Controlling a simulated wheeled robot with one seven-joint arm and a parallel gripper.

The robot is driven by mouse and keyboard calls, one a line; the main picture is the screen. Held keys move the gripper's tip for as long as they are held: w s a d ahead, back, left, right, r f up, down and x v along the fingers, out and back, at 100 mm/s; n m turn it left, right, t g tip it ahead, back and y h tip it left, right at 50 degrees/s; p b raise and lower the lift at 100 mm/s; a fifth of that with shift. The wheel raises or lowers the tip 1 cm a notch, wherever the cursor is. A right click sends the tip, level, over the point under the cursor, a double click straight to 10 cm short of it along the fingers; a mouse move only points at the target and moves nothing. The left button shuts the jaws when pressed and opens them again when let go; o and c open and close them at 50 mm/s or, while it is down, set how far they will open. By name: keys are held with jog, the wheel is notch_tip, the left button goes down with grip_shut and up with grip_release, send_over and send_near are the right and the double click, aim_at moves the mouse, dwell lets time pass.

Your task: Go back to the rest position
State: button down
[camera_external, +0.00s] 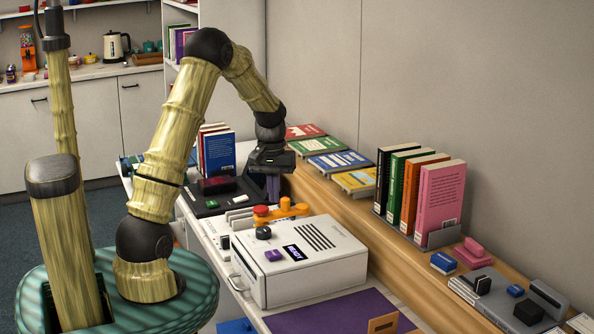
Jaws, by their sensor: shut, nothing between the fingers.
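My gripper (273,187) hangs at the end of my bamboo-patterned arm, pointing down over the far part of the work surface. Its fingers are shut with nothing between them. They sit just behind the white box device (310,265) and to the right of a black device (212,196) with a dark red display. I cannot tell whether the fingertips touch anything below. The arm reaches up from my base, bends at the top and comes down to the right.
An orange part (288,207) and a red knob stand near the gripper. Upright books (418,195) and flat books (327,144) line the wooden ledge (385,245) at right. A purple mat (335,315) lies in front.

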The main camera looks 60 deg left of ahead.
jog(key=s+d+r+m, duration=0.1)
jog(key=s+d+m, duration=0.2)
jog(key=d, duration=0.6)
jog(key=s+d+m+t, duration=0.1)
jog(key=s+d+m, duration=0.2)
jog(key=d, duration=0.6)
jog(key=s+d+r+m+t, duration=0.1)
jog(key=s+d+m, duration=0.2)
jog(key=d, duration=0.6)
jog(key=shift+r+m+y, duration=0.35)
jog(key=shift+m+y, duration=0.05)
jog(key=shift+m, duration=0.6)
jog(key=shift+s, duration=0.1)
jog(key=c, duration=2.1)
grip_release()
